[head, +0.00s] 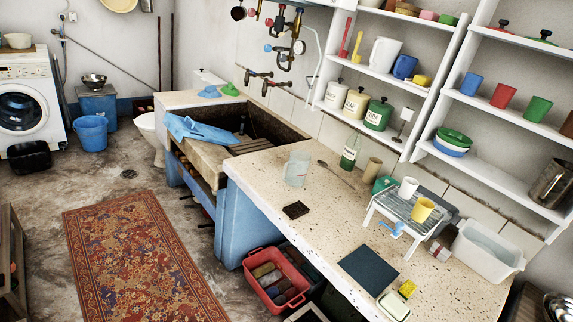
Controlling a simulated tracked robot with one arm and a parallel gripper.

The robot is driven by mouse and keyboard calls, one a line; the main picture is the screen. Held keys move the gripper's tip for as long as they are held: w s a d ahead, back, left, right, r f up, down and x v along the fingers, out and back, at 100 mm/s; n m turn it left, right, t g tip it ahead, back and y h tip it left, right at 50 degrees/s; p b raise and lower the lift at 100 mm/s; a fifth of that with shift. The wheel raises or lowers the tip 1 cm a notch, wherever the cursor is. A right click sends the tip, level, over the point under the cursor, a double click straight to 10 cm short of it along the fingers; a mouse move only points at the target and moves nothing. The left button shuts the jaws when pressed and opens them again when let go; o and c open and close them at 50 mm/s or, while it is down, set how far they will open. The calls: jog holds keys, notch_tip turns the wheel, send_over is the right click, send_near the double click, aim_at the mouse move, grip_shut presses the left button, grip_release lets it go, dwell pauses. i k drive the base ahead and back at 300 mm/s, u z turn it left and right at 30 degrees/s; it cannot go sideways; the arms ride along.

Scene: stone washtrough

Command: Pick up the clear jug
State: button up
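The clear jug (297,168) looks like a see-through, slightly bluish vessel. It stands upright on the speckled stone counter (262,185), near the end beside the sunken trough. Its handle cannot be made out clearly at this size. My gripper is not in view.
A dark brown block (296,210) lies in front of the jug and a spoon (336,174) to its right. A green-labelled bottle (350,153) stands behind. A small rack (400,207) with cups is further right. A patterned rug (140,258) covers the floor at left.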

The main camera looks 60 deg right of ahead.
aim_at(298, 165)
jog(key=z, duration=0.25)
jog(key=i, duration=1.25)
jog(key=z, duration=0.9)
jog(key=i, duration=1)
jog(key=z, duration=1.35)
jog(key=i, duration=0.75)
jog(key=z, duration=0.25)
